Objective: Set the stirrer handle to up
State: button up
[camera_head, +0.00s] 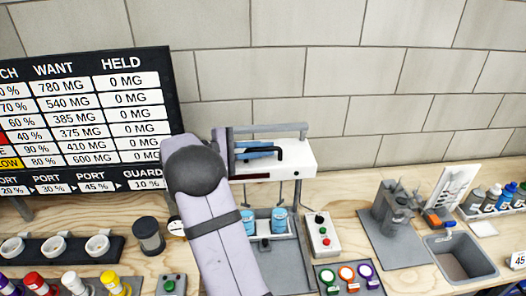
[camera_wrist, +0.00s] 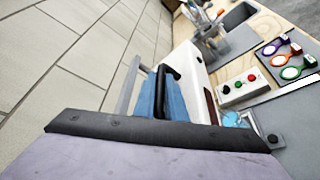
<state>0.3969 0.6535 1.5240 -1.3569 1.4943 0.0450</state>
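The stirrer (camera_head: 300,160) is a white box on a grey frame in the head view, with thin rods hanging above two blue containers (camera_head: 279,220). Its handle (camera_head: 296,149) is a black bent bar at the top; in the wrist view the handle (camera_wrist: 170,71) reaches toward me. My gripper (camera_head: 258,150) has blue fingers pointing right at the handle. In the wrist view my gripper (camera_wrist: 162,98) has a blue finger on each side of the handle's bar. I cannot tell whether the fingers press on it. My arm hides the stirrer's left side in the head view.
A control box (camera_head: 321,233) with buttons stands right of the stirrer. A grey top bar (camera_head: 270,130) runs behind the handle. A sink (camera_head: 460,257) and grey device (camera_head: 395,210) are further right. A dark jar (camera_head: 148,235) stands left of my arm.

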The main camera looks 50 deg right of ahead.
jog(key=o, duration=0.4)
jog(key=shift+r, duration=0.45)
jog(key=shift+f, duration=0.1)
jog(key=shift+f, duration=0.1)
jog(key=b+v, duration=0.3)
jog(key=v, duration=0.3)
jog(key=shift+w+a, duration=0.15)
jog(key=shift+a, duration=0.15)
jog(key=shift+w+a+r, duration=0.15)
jog(key=shift+a+r, duration=0.05)
jog(key=shift+a, duration=0.15)
